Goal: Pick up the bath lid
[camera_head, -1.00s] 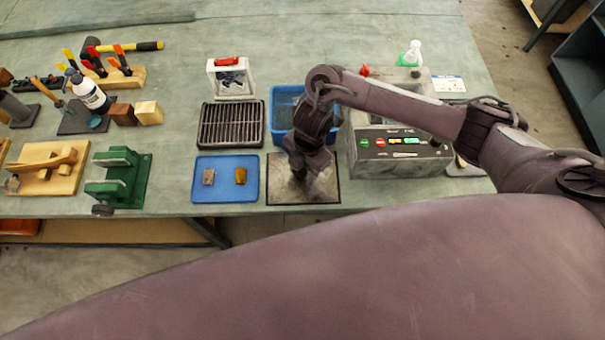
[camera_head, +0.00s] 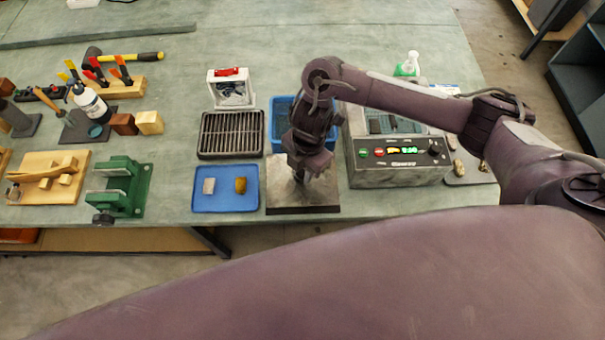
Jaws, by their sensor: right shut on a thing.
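The bath lid (camera_head: 280,197) is a flat, grey square plate at the front edge of the bench. My right gripper (camera_head: 303,176) points down at the middle of the lid and is shut on it. The fingertips and the lid's grip are mostly hidden by the gripper. The lid looks level and slightly above its dark mat. The bath (camera_head: 365,172), a grey machine with a lit control panel, stands just to the right, its top partly hidden by my right arm. My left gripper is not in view.
A blue tray (camera_head: 225,207) with two small pieces lies left of the lid. Behind are a black rack (camera_head: 231,134) and a blue basket (camera_head: 280,109), partly behind my gripper. A green vise (camera_head: 123,187) stands further left. Small parts lie right of the bath.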

